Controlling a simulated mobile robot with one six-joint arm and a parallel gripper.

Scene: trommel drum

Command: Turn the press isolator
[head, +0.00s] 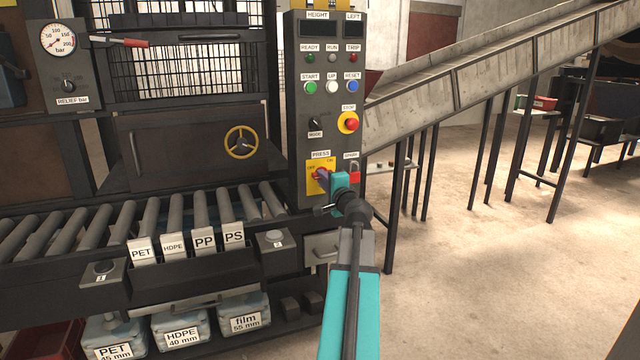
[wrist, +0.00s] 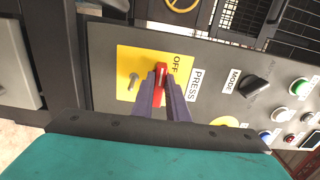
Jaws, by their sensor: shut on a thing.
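The press isolator is a red handle on a yellow plate (head: 312,184), low on the grey control panel (head: 296,150) under a PRESS label. In the wrist view the red handle (wrist: 160,82) sits between the two fingers of my gripper (wrist: 161,78), which is shut on it. The OFF mark shows on the yellow plate (wrist: 135,62) in the wrist view; the ON mark is hidden there by the fingers. In the head view my gripper (head: 324,178) reaches the handle from the right and partly covers it. A small peg sticks out of the plate beside the handle.
A red padlock (head: 354,172) hangs on the panel just right of the isolator. The MODE knob (head: 315,124) and red STOP button (head: 351,124) are above. A roller conveyor (head: 110,228) with labelled blocks runs to the left. Open floor (head: 480,270) lies to the right.

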